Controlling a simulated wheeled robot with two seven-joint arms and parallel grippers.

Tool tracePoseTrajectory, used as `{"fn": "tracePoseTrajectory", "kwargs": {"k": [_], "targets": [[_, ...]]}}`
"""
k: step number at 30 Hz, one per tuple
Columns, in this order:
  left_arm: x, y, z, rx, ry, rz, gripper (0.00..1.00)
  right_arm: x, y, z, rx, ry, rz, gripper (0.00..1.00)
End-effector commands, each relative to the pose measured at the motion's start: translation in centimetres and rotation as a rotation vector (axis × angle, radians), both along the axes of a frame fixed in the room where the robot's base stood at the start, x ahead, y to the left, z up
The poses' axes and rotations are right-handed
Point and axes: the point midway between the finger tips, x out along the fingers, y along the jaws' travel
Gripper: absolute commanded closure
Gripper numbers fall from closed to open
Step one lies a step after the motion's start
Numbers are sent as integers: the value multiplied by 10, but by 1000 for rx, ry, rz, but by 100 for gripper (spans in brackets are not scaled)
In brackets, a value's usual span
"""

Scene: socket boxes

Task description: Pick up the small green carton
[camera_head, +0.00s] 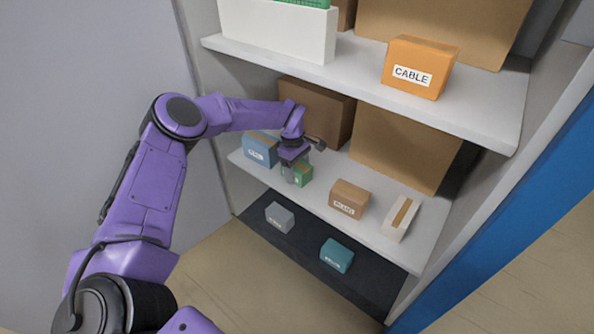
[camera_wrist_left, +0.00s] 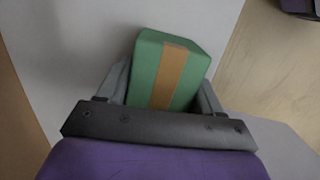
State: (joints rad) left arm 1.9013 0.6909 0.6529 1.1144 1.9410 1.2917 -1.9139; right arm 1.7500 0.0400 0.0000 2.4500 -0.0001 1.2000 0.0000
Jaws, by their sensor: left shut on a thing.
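The small green carton (camera_head: 304,174) is on the middle shelf, right of a blue box, and my left gripper (camera_head: 295,172) is at it. In the left wrist view the carton (camera_wrist_left: 168,72) shows a brown tape strip on its face and sits between the two fingers of the left gripper (camera_wrist_left: 163,95). The fingers are shut on its sides. I cannot tell whether the carton is touching the shelf or slightly above it. My right gripper is not in view.
A blue box (camera_head: 261,149) stands close on the left. A brown box (camera_head: 349,198) and a white box (camera_head: 401,218) stand to the right on the middle shelf (camera_head: 325,178). Large cardboard boxes (camera_head: 318,108) are behind. The upper shelf (camera_head: 350,75) hangs above; grey and teal boxes (camera_head: 337,255) are below.

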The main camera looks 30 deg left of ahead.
Motion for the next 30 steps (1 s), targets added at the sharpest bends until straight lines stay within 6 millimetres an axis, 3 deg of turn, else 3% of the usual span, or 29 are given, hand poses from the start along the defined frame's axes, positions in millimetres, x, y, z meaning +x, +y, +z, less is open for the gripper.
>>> {"fn": "tracePoseTrajectory", "kwargs": {"k": [7,15,23,30], "targets": [[-4,0,23,-1,-2,-1,72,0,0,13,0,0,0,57],[-3,0,81,0,-4,-1,72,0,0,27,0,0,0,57],[-63,4,79,-6,-2,-2,72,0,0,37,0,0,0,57],[-144,10,83,-9,-5,1,72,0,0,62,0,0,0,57]]}}
